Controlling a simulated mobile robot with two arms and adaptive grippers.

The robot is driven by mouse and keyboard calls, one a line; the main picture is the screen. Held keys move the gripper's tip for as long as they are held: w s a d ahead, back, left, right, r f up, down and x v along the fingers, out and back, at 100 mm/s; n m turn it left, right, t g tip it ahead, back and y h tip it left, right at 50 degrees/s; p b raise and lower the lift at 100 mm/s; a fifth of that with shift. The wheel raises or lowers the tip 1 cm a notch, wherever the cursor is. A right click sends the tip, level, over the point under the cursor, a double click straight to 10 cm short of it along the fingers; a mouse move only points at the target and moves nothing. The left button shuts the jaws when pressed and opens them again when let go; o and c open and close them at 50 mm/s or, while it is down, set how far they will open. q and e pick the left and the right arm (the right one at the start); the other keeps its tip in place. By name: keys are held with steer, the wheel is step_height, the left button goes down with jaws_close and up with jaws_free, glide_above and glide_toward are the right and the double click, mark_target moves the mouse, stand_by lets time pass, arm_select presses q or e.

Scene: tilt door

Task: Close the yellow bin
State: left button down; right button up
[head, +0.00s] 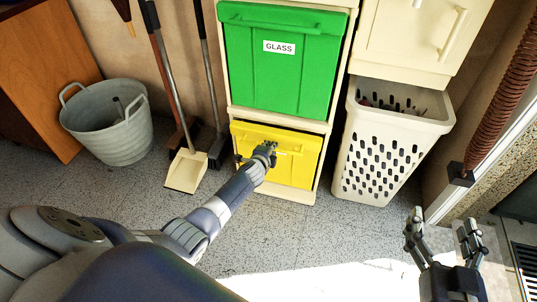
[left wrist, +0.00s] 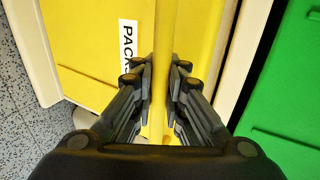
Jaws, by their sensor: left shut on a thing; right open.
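The yellow bin (head: 308,172) is the lowest front in a cream cabinet, under the green bin marked GLASS. Its panel also shows in the left wrist view (left wrist: 85,60), with a partly covered label reading PACK. My left gripper (head: 266,150) is at the upper part of the yellow front. In the left wrist view its fingers (left wrist: 161,75) are shut on a raised yellow strip, the bin's handle. How far the front is tilted I cannot tell. My right gripper (head: 443,232) is open and empty at lower right, away from the bin.
The green bin (head: 280,75) is directly above. A perforated cream hamper (head: 385,145) stands close on the right. A dustpan (head: 187,170), brooms and a grey tub (head: 108,135) stand on the left. Speckled floor in front is clear.

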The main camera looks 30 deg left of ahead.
arm_select(q)
steer(key=shift+w+a+r, duration=0.15)
steer(key=shift+w+r, duration=0.05)
steer(key=shift+w, duration=0.3)
steer(key=shift+w+a+r, duration=0.1)
steer(key=shift+w+r, duration=0.1)
steer(key=shift+w, duration=0.3)
steer(key=c, duration=1.9)
jaws_free()
steer(key=shift+c, duration=0.2)
steer(key=shift+s, duration=0.1)
arm_select(e)
steer(key=shift+w+a+r, duration=0.1)
steer(key=shift+w, duration=0.2)
arm_select(q)
steer(key=shift+s, duration=0.1)
steer(key=shift+s+r, duration=0.15)
steer(key=shift+s, duration=0.25)
steer(key=v, duration=1.1)
steer(key=shift+d, duration=0.2)
